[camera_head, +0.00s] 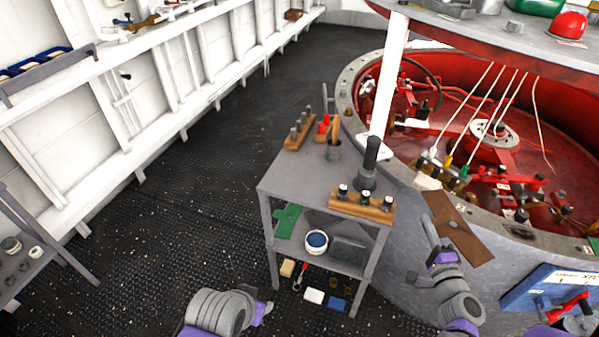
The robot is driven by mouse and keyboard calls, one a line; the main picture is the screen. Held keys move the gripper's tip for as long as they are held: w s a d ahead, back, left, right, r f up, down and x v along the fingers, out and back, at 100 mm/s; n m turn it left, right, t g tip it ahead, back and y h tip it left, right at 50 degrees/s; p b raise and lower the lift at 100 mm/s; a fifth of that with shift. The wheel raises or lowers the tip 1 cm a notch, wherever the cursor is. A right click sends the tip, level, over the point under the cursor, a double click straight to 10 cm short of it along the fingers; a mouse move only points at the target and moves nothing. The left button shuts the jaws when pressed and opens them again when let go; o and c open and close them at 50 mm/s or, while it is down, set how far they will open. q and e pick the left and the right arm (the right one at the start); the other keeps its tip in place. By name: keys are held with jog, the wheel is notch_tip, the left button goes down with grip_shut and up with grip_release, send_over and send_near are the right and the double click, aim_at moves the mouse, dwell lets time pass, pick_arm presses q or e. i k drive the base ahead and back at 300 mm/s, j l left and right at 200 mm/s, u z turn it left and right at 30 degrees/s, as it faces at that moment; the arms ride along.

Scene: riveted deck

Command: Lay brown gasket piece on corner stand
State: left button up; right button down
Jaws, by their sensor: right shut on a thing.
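The brown gasket piece (470,238) is a flat brown strip with small holes, tilted at the right of the head view. My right gripper (431,232) is shut on its left side and holds it beside the round grey-rimmed pit. The grey stand (285,178), which I take as the corner stand, is left of my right gripper, with a top and lower shelves. The gasket piece is apart from it. My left gripper (263,309) is low in the view, left of the stand's foot; its fingers are too small to read.
A green piece (287,220) and white tub (316,242) occupy the shelf below.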

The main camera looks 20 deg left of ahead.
aim_at(318, 190)
jog(key=j, duration=0.4)
jog(key=i+j+z, duration=0.1)
jog(key=j, duration=0.35)
jog(key=i+j, duration=0.55)
jog(key=i+l+z, duration=0.05)
